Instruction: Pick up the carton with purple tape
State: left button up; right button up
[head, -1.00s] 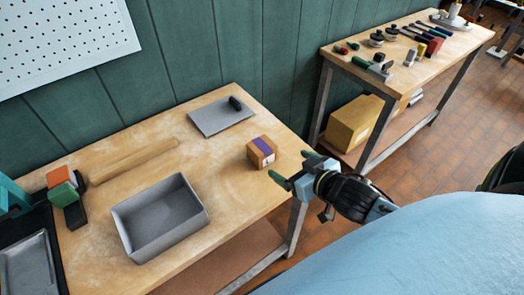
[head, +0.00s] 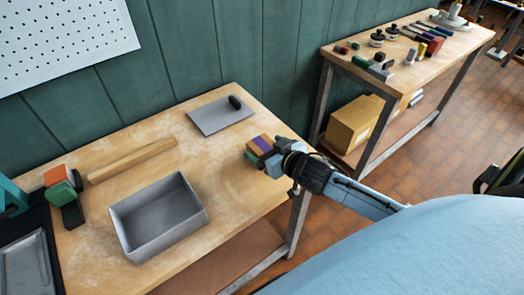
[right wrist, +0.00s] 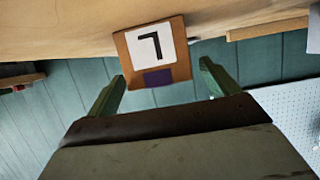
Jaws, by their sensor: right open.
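The carton with purple tape (head: 260,146) is a small brown box on the wooden table, near its right end. My right gripper (head: 266,160) is at the carton and hides part of it in the head view. In the right wrist view the carton (right wrist: 151,52) shows a white label with a black mark and a purple tape patch. The open fingers of my right gripper (right wrist: 163,85) stand on either side of its lower part, with gaps visible. My left gripper is not in view.
A grey open bin (head: 160,250) stands on the table (head: 235,195) left of the carton. A grey plate (head: 215,122) with a dark object lies behind, and a wooden bar (head: 132,160) lies farther left. A second table (head: 440,60) holds several tools.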

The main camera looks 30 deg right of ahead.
jog(key=shift+x, duration=1.3)
jog(key=c, duration=1.2)
